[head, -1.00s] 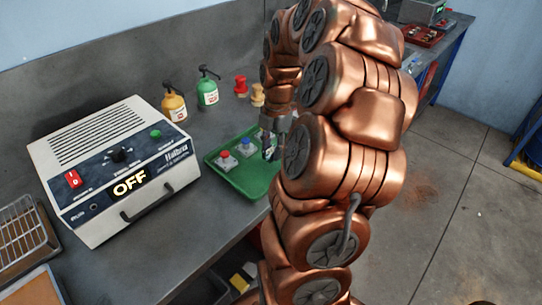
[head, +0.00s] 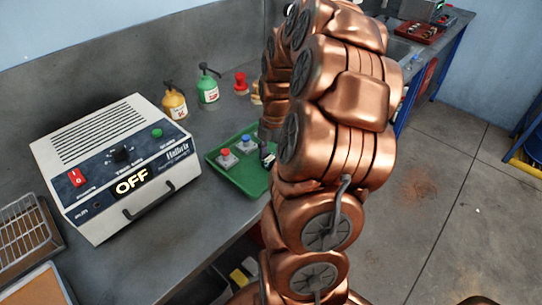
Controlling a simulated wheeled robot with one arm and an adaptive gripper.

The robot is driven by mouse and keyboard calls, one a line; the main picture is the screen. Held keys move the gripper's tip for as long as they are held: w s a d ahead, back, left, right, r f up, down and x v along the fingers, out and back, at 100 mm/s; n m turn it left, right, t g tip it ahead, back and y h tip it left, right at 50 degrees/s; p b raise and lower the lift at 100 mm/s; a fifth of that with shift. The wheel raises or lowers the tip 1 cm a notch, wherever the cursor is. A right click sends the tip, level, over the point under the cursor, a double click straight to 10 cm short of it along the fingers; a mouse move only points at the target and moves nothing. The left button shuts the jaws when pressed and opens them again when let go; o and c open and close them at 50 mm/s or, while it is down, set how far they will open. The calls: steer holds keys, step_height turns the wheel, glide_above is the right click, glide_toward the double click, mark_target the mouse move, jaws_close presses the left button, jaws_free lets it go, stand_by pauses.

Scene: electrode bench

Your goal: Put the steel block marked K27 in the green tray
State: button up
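The green tray (head: 243,181) lies on the grey bench to the right of the white machine. Two small grey blocks sit in it, one with a red top (head: 226,157) and one with a blue top (head: 247,144). No K27 marking is readable on either, so I cannot tell which block is K27. My gripper (head: 267,157) is at the right side of the tray, mostly hidden behind my copper arm. Only a small dark part of it shows, so its fingers and anything between them cannot be made out.
The white machine (head: 115,165) reading OFF stands left of the tray. Yellow (head: 175,105) and green (head: 208,90) pump bottles and a red knobbed piece (head: 241,83) stand behind it. A wire rack (head: 24,237) is at far left. Bare bench lies in front of the tray.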

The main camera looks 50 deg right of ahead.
mark_target(274, 155)
steer(key=shift+o, duration=0.4)
steer(key=shift+r, duration=0.15)
step_height(274, 155, up, 12)
steer(key=d+b, duration=0.2)
steer(key=s+a+m, duration=0.2)
steer(key=a+m, duration=0.2)
steer(key=a, duration=0.6)
steer(key=s+a+m, duration=0.2)
steer(key=a+m, duration=0.1)
steer(key=a, duration=0.7)
steer(key=s+a+f+m+g, duration=0.1)
steer(key=s+a+f+m, duration=0.2)
steer(key=s+a+m, duration=0.2)
steer(key=s+a+f+m+h, duration=0.1)
steer(key=s+a+f+m, duration=0.2)
steer(key=s, duration=0.5)
steer(key=a+m, duration=0.1)
steer(key=m, duration=0.1)
steer(key=shift+a+f+m+g, duration=0.25)
steer(key=shift+a+m+g, duration=0.15)
